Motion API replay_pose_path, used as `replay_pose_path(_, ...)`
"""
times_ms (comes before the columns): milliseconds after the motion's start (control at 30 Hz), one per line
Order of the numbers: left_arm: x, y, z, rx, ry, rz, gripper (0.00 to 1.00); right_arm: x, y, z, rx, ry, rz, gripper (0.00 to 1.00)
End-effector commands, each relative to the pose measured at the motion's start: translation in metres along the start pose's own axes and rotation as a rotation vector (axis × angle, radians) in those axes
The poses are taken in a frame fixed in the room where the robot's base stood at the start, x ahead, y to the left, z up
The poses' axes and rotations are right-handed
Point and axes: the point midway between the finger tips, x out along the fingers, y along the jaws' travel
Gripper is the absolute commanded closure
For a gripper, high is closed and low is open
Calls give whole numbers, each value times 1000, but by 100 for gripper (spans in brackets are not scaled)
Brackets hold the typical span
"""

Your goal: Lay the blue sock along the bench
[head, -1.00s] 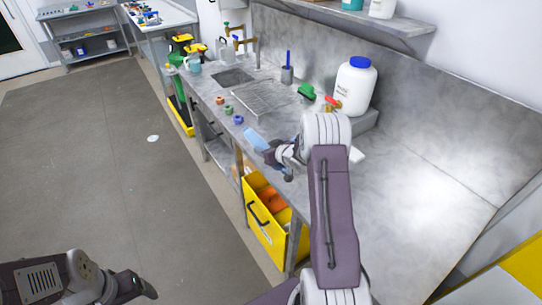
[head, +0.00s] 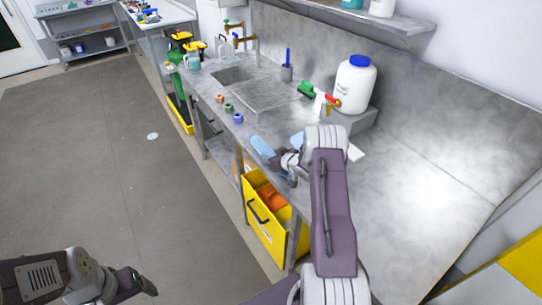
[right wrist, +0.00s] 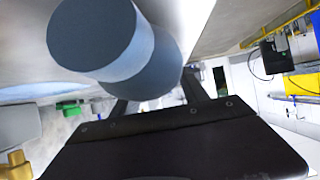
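The blue sock (head: 262,146) is a pale blue tube at the bench's front edge, beside my right gripper (head: 281,162). Another pale blue piece (head: 297,138) shows behind the gripper; I cannot tell if it is the same sock. In the right wrist view the sock (right wrist: 115,50) is a thick blue-grey roll, close to the camera, between the fingers of my right gripper (right wrist: 155,97), which looks shut on it. My left gripper (head: 140,284) is low at the left over the floor, away from the bench; its opening is unclear.
The grey bench (head: 420,200) is mostly bare at the right. A white jug with blue lid (head: 355,85), a green item (head: 306,90) and small coloured rings (head: 237,117) stand around the sink side. A yellow bin (head: 266,225) sits below the front edge.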

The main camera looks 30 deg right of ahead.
Motion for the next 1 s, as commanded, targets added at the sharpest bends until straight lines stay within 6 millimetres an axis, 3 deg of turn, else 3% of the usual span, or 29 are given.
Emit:
replay_pose_path(467,-3,0,0,0,0,0,20,-8,1,-4,1,-1,1,31)
replay_pose_path(800,2,0,0,0,0,0,20,-84,1,-4,2,0,3,31)
replay_pose_path(1000,3,0,0,0,0,0,20,-116,1,-4,0,0,2,31)
